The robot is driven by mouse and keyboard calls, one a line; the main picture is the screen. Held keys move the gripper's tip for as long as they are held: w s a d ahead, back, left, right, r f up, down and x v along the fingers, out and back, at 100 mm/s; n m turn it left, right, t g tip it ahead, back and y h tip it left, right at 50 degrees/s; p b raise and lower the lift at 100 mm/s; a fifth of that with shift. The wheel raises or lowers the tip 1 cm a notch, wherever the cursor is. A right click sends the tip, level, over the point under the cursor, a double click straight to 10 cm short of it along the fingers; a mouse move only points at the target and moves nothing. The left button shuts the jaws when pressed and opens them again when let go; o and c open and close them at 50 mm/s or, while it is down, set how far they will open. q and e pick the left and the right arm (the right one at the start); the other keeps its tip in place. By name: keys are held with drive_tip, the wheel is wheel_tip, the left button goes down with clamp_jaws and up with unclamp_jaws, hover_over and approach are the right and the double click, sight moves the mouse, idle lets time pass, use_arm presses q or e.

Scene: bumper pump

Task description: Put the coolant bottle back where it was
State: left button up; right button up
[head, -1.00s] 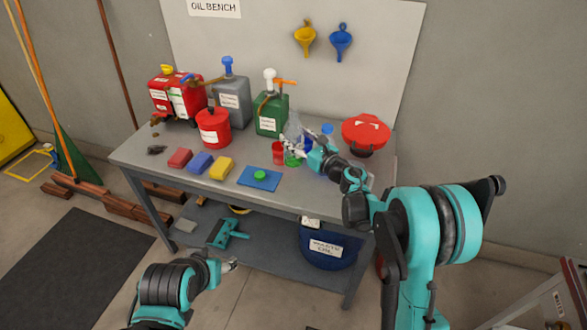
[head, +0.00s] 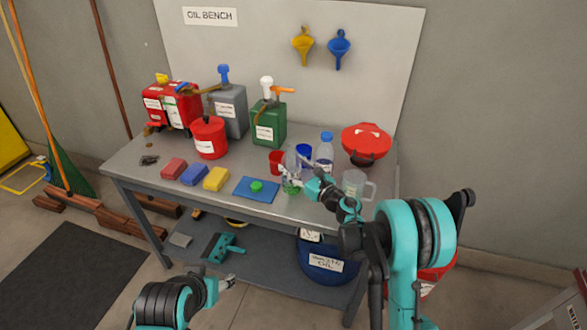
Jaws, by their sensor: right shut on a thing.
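My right gripper (head: 292,173) is shut on a clear bottle with green liquid low in it (head: 291,188), which I take to be the coolant bottle. It is upright, near the front of the bench, right of a blue mat (head: 243,189). A green cap (head: 257,186) lies on that mat. The gripper hides part of the bottle, and I cannot tell whether its base touches the bench. My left gripper (head: 229,283) is low in front of the bench, away from the objects; its jaws are too small to judge.
On the bench (head: 130,167), a red cup (head: 275,162), blue cup (head: 304,151), blue-capped bottle (head: 325,153) and clear jug (head: 353,184) crowd round the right gripper. Red, blue and yellow blocks lie left of the mat. Pump cans and a red lidded pot stand behind.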

drive_tip(key=shift+r, duration=0.1)
drive_tip(key=shift+f, duration=0.2)
drive_tip(key=o, duration=1.4)
drive_tip(key=shift+o, duration=0.2)
drive_tip(key=shift+r, duration=0.1)
